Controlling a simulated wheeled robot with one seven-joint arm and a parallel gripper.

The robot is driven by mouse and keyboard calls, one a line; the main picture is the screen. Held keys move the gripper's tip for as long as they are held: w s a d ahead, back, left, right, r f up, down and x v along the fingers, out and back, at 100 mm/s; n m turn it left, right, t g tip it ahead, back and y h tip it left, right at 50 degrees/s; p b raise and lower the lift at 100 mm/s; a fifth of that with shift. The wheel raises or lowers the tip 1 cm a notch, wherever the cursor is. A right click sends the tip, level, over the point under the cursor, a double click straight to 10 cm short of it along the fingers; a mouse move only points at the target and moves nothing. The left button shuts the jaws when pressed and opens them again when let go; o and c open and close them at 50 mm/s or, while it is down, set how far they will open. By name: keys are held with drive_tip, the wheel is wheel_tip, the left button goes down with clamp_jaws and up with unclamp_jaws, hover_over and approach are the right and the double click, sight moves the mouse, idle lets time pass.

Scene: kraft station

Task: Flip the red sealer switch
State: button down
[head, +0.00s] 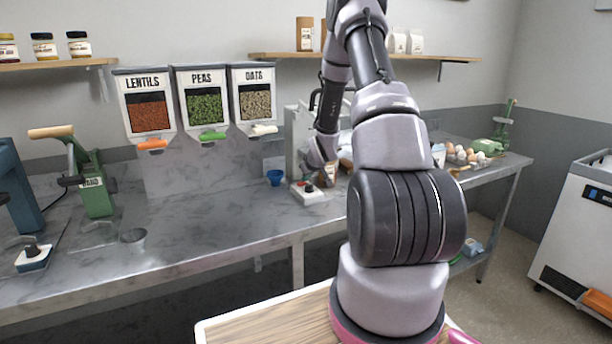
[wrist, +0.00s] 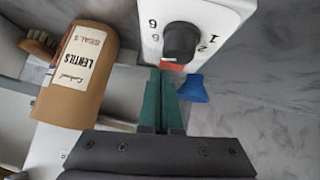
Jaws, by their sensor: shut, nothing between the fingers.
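The red sealer switch (wrist: 172,66) shows in the wrist view at the edge of a white control box (wrist: 205,20), below a black dial (wrist: 182,41) with printed numbers. My gripper (wrist: 161,72) is shut and empty, with its two teal fingers together. Its tips are right at the red switch and partly cover it; I cannot tell whether they touch it. In the head view the white box (head: 309,197) sits on the grey counter, with a bit of red (head: 308,187) on top. My gripper's fingers are hard to make out there.
A brown lentils bag (wrist: 80,75) lies left of my fingers in the wrist view. A blue cup (head: 274,178) stands left of the box.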

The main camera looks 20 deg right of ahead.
drive_tip(key=shift+d+f, duration=0.2)
drive_tip(key=shift+f, duration=0.05)
drive_tip(key=shift+a+y, duration=0.15)
drive_tip(key=shift+y, duration=0.15)
drive_tip(key=shift+a+r, duration=0.2)
drive_tip(key=shift+a, duration=0.55)
